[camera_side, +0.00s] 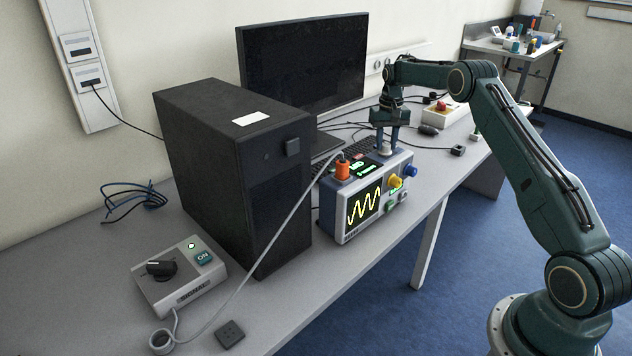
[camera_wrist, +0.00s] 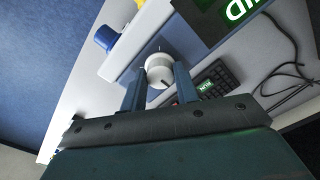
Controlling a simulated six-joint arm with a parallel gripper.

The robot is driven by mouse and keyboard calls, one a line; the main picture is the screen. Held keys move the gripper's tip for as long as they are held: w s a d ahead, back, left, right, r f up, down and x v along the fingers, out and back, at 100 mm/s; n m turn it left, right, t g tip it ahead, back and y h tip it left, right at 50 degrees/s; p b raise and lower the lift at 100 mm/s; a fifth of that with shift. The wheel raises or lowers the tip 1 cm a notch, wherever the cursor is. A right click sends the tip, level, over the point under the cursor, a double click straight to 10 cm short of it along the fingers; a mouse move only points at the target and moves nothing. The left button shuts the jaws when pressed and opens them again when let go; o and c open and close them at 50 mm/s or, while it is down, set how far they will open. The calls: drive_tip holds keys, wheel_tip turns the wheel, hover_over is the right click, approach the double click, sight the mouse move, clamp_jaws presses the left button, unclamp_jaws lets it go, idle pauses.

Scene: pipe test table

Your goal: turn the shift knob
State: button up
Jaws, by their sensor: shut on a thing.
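My gripper (camera_side: 387,143) points down over the top of the oscilloscope (camera_side: 345,234), near its back right corner. In the wrist view, my gripper (camera_wrist: 160,80) has its two fingers on either side of a round white knob (camera_wrist: 159,69), shut on it. The knob carries a short dark mark on its face. In the side view the knob (camera_side: 384,151) shows only partly between the fingertips. I cannot tell whether it is the shift knob, as no label is readable. The oscilloscope screen shows a yellow wave.
An orange plug (camera_side: 342,169) with a grey cable stands on the oscilloscope's top left. Yellow (camera_side: 395,181) and blue (camera_side: 410,170) knobs stick out of its front. A black computer tower (camera_side: 230,170) and monitor (camera_side: 303,65) stand behind. A signal box (camera_side: 180,275) sits at front left.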

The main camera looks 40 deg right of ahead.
sight(386, 143)
drive_tip(key=shift+r, duration=0.1)
drive_tip(key=o, duration=1)
wheel_tip(386, 143, up, 14)
drive_tip(key=shift+f, duration=0.15)
idle(0.3)
idle(0.3)
